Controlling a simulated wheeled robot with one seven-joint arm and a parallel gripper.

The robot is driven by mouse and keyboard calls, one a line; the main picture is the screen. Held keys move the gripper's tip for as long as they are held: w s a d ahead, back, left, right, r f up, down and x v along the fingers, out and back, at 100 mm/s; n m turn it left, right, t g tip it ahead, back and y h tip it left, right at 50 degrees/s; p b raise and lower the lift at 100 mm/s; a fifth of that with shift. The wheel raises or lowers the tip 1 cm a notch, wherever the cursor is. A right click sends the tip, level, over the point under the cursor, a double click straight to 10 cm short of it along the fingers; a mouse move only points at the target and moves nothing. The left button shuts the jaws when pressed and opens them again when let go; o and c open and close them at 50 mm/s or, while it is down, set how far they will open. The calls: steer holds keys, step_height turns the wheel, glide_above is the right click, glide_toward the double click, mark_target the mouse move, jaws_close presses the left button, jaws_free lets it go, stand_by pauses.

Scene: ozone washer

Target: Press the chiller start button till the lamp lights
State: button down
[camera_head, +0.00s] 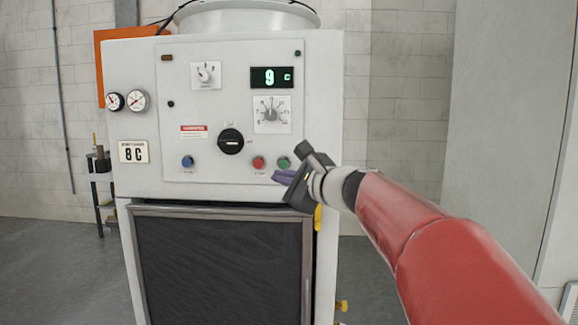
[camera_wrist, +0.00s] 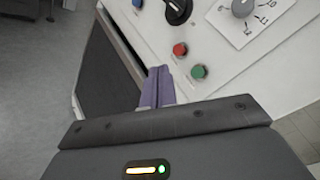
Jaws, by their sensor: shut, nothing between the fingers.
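The white chiller panel (camera_head: 185,120) faces me. A green button (camera_head: 283,162), which seems to be the start button, is low at its right; it also shows in the wrist view (camera_wrist: 198,72). A red button (camera_head: 258,163) sits just left of it and shows in the wrist view (camera_wrist: 180,49). My gripper (camera_head: 277,176) is shut and empty. Its purple fingertips appear just below the green button in the head view and left of it in the wrist view (camera_wrist: 160,75). I cannot tell their gap from the panel. A small dark lamp (camera_head: 298,53) at top right looks unlit.
The panel also has a blue button (camera_head: 187,162), a black rotary switch (camera_head: 231,141), a grey dial (camera_head: 271,115) and a display (camera_head: 272,77) reading 9 C. Two gauges (camera_head: 137,100) are at left. A dark grille (camera_head: 220,265) is below. Yellow fittings (camera_head: 319,218) stick out at right.

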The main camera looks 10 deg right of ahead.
mark_target(287, 167)
steer(key=w+d+p, duration=0.2)
steer(key=w+p, duration=0.1)
steer(key=w, duration=0.5)
steer(key=shift+w+d, duration=0.2)
steer(key=shift+d, duration=0.1)
stand_by(2.1)
steer(key=shift+w+d, duration=0.1)
steer(key=shift+w, duration=0.25)
steer(key=shift+w+d+p, duration=0.15)
steer(key=shift+w+p, duration=0.25)
stand_by(0.6)
stand_by(0.4)
steer(key=shift+s+a+b, duration=0.25)
steer(key=shift+s+b, duration=0.3)
steer(key=shift+s, duration=0.25)
steer(key=shift+s+f, duration=0.1)
